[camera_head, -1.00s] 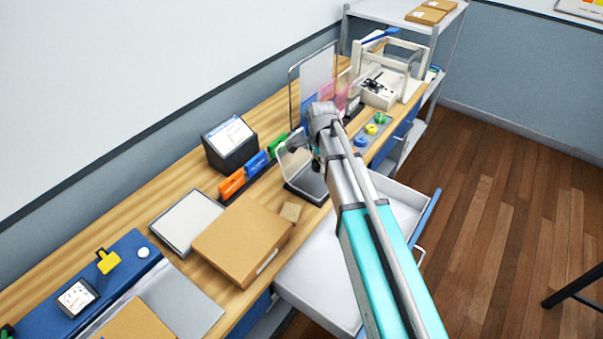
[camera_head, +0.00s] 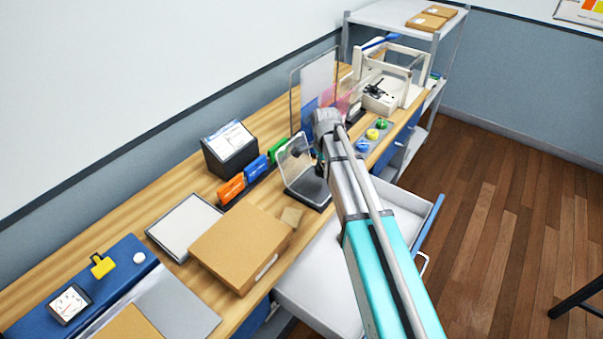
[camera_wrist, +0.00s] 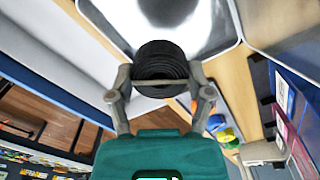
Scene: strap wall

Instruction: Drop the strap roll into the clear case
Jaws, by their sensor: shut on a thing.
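My gripper (camera_wrist: 160,88) is shut on the black ribbed strap roll (camera_wrist: 160,65), which sits between the two grey fingers in the wrist view. In the head view my arm covers most of the gripper, and the roll cannot be made out with certainty. The clear case (camera_head: 294,158) stands on the desk with a transparent upright panel and a dark base (camera_head: 311,192). My gripper is close to the case, over or beside its right part; the exact gap is hidden. In the wrist view a shiny grey rimmed surface lies beyond the roll; I cannot tell whether it is the case.
An open white drawer (camera_head: 330,285) juts out in front. A tall clear panel (camera_head: 314,85) and coloured buttons (camera_head: 372,134) are farther right.

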